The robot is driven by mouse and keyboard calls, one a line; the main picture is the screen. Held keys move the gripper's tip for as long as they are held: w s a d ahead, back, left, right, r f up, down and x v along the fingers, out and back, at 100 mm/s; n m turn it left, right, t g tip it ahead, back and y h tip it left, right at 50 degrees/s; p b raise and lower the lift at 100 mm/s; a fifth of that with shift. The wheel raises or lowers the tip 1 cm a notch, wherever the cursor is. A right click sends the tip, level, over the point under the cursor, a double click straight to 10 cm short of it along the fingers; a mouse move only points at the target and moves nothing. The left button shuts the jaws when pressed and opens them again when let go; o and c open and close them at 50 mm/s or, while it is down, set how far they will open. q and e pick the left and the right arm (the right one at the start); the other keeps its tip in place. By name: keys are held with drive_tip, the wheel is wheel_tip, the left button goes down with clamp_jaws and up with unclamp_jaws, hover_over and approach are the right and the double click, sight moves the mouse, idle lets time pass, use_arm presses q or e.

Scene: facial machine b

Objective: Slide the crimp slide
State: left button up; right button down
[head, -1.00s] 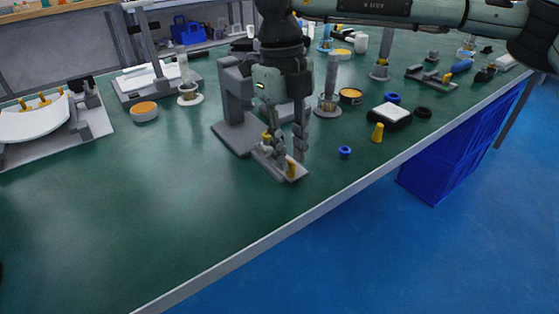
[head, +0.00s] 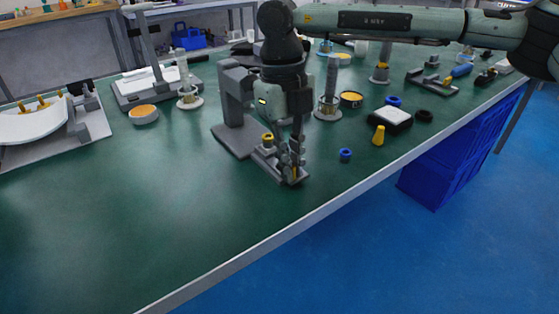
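The grey press (head: 235,100) with an upright column stands on the green bench. At its front is a low grey slide (head: 267,160) with a yellow knob (head: 268,138) at its back end and a yellow peg (head: 295,173) at its front end. My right gripper (head: 293,172) points down over the front end, its fingertips at the yellow peg and hiding part of it. The fingers overlap in this view, so I cannot tell whether they are closed on the peg. My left gripper is not in view.
A blue ring part (head: 345,155), a yellow cone (head: 378,135) and a black-edged white pad (head: 390,117) lie to the right. A round orange-topped dish (head: 144,114) is at left. The bench's front left is clear. A blue crate (head: 450,155) stands below the bench edge.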

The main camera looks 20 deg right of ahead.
sight(268, 155)
drive_tip(key=shift+w, duration=0.1)
drive_tip(key=shift+w+a, duration=0.3)
drive_tip(key=shift+w, duration=0.6)
drive_tip(key=shift+w+a, duration=0.3)
drive_tip(key=shift+w, duration=0.6)
drive_tip(key=shift+w+r, duration=0.1)
drive_tip(key=shift+w, duration=0.05)
drive_tip(key=shift+w+a+r, duration=0.1)
drive_tip(key=shift+w+r, duration=0.1)
drive_tip(key=shift+w, duration=0.15)
drive_tip(key=shift+w+a+f, duration=0.25)
drive_tip(key=shift+w+a, duration=0.1)
drive_tip(key=shift+w, duration=0.25)
drive_tip(key=shift+w+a, duration=0.15)
drive_tip(key=shift+w, duration=0.25)
drive_tip(key=shift+w+a, duration=0.1)
